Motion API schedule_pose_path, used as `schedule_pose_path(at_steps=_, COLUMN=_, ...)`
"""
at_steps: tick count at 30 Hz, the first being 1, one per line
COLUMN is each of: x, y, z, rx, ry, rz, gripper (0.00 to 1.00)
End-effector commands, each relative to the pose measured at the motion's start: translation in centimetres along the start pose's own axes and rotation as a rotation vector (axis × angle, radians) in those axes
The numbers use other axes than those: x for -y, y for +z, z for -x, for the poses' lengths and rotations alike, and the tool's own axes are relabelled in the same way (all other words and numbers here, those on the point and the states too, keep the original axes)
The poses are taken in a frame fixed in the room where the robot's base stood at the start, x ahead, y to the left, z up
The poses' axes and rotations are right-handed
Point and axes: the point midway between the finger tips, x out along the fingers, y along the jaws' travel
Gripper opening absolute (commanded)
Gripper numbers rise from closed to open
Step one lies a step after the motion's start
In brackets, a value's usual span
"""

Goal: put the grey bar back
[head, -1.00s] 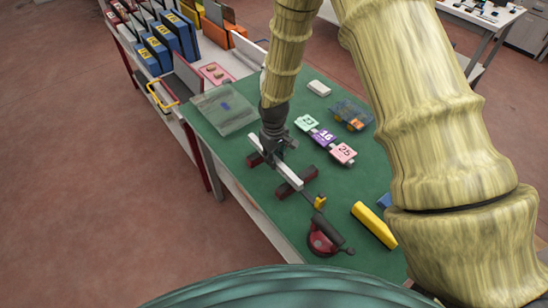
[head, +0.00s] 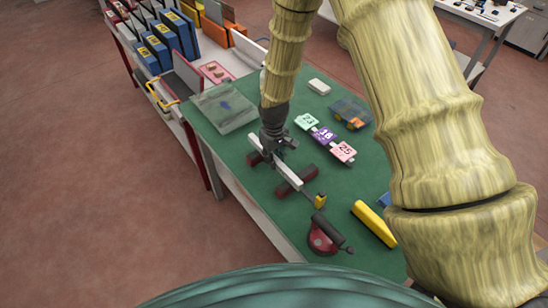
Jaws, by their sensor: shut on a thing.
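The light grey bar (head: 288,173) lies slanted over the green table top, above two dark red rests. The far rest (head: 254,159) is partly hidden by my gripper, and the near rest (head: 308,172) shows on both sides of the bar. My gripper (head: 272,155) points down from above and is shut on the bar toward its far end. The fingers hide part of the bar. I cannot tell whether the bar touches the rests.
A yellow block (head: 320,201) and a red round tool with a dark handle (head: 322,238) lie near the bar's near end. A glass sheet (head: 223,108) lies at the far left.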

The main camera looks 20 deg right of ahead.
Motion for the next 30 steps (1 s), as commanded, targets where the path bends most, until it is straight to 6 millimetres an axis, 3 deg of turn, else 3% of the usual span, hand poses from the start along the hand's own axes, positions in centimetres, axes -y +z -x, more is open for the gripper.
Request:
schedule_pose_path(at_steps=7, x=0.0, y=0.0, z=-0.3, rx=-0.001, ry=0.000, rz=0.000, gripper=0.00)
schedule_pose_path(at_steps=8, x=0.0, y=0.0, z=-0.3, rx=-0.001, ry=0.000, rz=0.000, gripper=0.21)
schedule_pose_path(at_steps=12, x=0.0, y=0.0, z=-0.2, rx=0.000, ry=0.000, rz=0.000, gripper=0.45)
schedule_pose_path(at_steps=23, x=0.0, y=0.0, z=-0.1, rx=0.000, ry=0.000, rz=0.000, gripper=0.45)
schedule_pose_path(at_steps=30, x=0.0, y=-0.1, z=2.4, rx=-0.003, ry=0.001, rz=0.000, gripper=0.45)
